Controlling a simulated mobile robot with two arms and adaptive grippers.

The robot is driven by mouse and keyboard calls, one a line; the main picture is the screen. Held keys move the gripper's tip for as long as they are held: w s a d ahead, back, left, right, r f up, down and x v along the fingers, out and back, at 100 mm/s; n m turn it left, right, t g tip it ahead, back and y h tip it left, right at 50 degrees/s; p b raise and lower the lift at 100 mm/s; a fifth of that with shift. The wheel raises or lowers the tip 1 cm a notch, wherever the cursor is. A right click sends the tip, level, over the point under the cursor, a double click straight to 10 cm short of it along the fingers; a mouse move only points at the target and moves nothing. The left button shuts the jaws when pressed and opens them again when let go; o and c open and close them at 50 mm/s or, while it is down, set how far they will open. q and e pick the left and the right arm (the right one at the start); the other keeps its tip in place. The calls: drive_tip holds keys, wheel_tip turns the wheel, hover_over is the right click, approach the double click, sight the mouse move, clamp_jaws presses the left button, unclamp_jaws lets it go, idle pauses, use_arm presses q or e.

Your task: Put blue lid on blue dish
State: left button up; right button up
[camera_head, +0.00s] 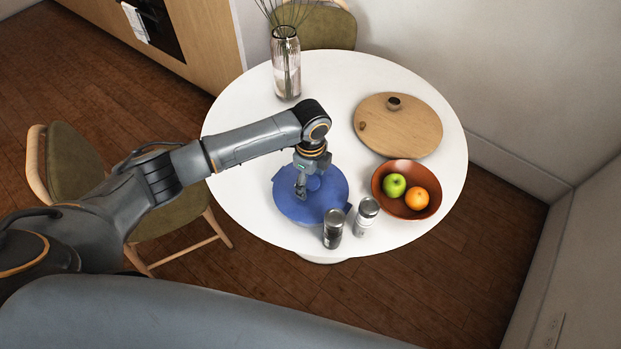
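A round blue piece (322,206) with a raised round middle lies near the left front part of the white table. It looks like the blue lid. A small blue tab sticks out at its lower right, perhaps a handle of the blue dish; I cannot clearly tell lid and dish apart from above. My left gripper (301,192) points down over the blue piece, just left of its middle, and hides part of it. I cannot tell whether its fingers are apart or touch the piece. My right gripper is not in view.
A dark shaker (333,229) and a light shaker (366,216) stand close in front of the blue piece. An orange-brown bowl (407,214) with an apple and an orange is to the right. A wooden board (415,130) and a glass vase (286,68) stand farther back.

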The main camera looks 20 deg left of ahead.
use_arm(q)
wheel_tip(320, 180, up, 12)
idle(0.6)
